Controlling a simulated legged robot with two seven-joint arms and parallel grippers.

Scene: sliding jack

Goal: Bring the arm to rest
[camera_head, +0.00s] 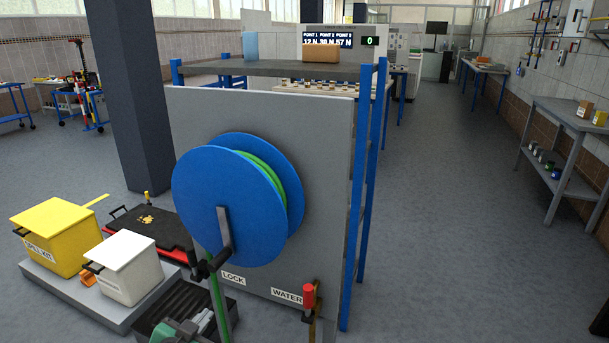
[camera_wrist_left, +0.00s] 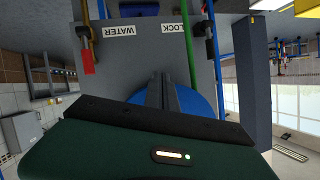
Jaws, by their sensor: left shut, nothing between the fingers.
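My left gripper (camera_wrist_left: 163,80) shows in the wrist view with its two dark fingers together and nothing between them. Its dark green body fills the lower part of that upside-down picture. In the head view it is only a small piece at the bottom edge (camera_head: 188,326), left of the green hose. The blue hose reel (camera_head: 225,205) stands on a grey panel (camera_head: 325,190). In the wrist view the reel (camera_wrist_left: 208,103) is behind the fingers and partly hidden by the gripper body; I see no contact. My right gripper is not in view.
A grey crank (camera_head: 222,228) sticks out from the reel. A red-handled lever (camera_head: 308,296) stands by the WATER label. Yellow (camera_head: 55,236) and white (camera_head: 124,266) bins stand on a low platform at left. Blue posts (camera_head: 363,200) edge the panel. The floor at right is open.

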